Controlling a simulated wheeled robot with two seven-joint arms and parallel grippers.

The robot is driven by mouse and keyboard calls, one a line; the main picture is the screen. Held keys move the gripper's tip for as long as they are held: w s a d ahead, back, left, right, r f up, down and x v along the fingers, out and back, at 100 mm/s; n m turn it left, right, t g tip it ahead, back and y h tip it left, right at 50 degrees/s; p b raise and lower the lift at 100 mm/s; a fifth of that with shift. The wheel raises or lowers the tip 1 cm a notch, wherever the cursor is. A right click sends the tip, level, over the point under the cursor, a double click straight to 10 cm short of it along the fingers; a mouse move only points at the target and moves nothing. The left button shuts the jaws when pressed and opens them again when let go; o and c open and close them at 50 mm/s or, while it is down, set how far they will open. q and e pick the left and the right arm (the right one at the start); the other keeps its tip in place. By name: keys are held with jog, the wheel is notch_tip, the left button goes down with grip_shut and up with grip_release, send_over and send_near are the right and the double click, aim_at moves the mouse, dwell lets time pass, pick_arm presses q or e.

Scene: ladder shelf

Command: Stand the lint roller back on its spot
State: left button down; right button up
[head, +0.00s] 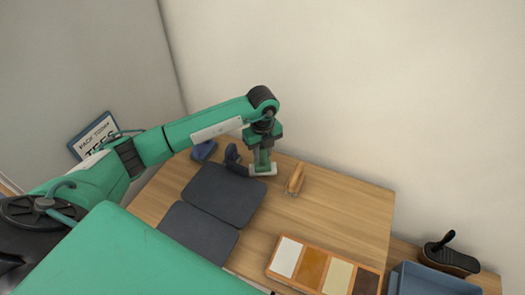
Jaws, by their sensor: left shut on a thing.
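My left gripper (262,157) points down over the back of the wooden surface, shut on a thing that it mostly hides. A pale, flat end (263,172) shows under the fingers, at or close to the surface; this may be the lint roller, but I cannot make out its shape. I cannot tell whether it touches the wood. My right gripper is not in view.
A wooden-handled item (295,179) lies just right of the gripper, and a dark upright object (233,158) stands close on its left. The right middle wood is clear.

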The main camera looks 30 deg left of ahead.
pick_arm(q)
jog(key=shift+f, duration=0.4)
jog(key=shift+f+b, duration=0.45)
jog(key=shift+b, duration=0.1)
jog(key=c, duration=1.1)
grip_release()
jog(key=shift+o, duration=0.2)
jog(key=shift+r+p, duration=1.2)
jog(key=shift+r, duration=0.6)
jog(key=shift+r+p, duration=1)
jog(key=shift+r, duration=0.7)
jog(key=shift+r+p, duration=0.3)
jog(key=shift+r, duration=0.25)
